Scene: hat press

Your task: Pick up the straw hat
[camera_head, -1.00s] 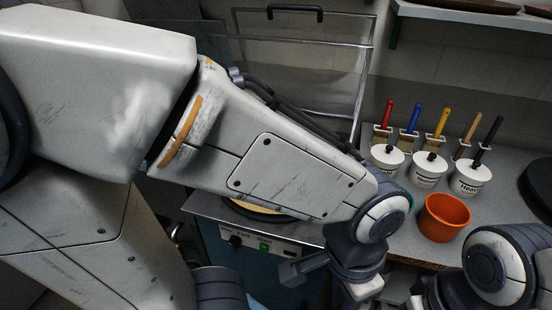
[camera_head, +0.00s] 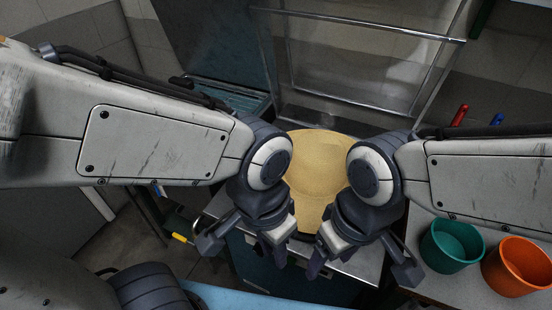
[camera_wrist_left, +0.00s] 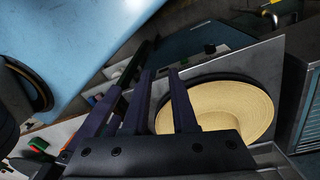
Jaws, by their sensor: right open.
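The straw hat (camera_head: 318,165) is pale yellow and lies on the press at the centre of the head view, partly hidden behind my two wrists. In the left wrist view the hat (camera_wrist_left: 245,103) shows its round brim, with my dark fingers across its left side. My left gripper (camera_head: 243,250) is open and empty, at the near left of the hat. My right gripper (camera_head: 363,268) is open and empty, at the near right. Neither gripper appears to hold the hat.
A clear framed guard (camera_head: 365,50) stands raised behind the hat. A green pot (camera_head: 452,246) and an orange pot (camera_head: 518,266) stand on the counter at the right, close to my right arm. Red and blue handles show behind that arm.

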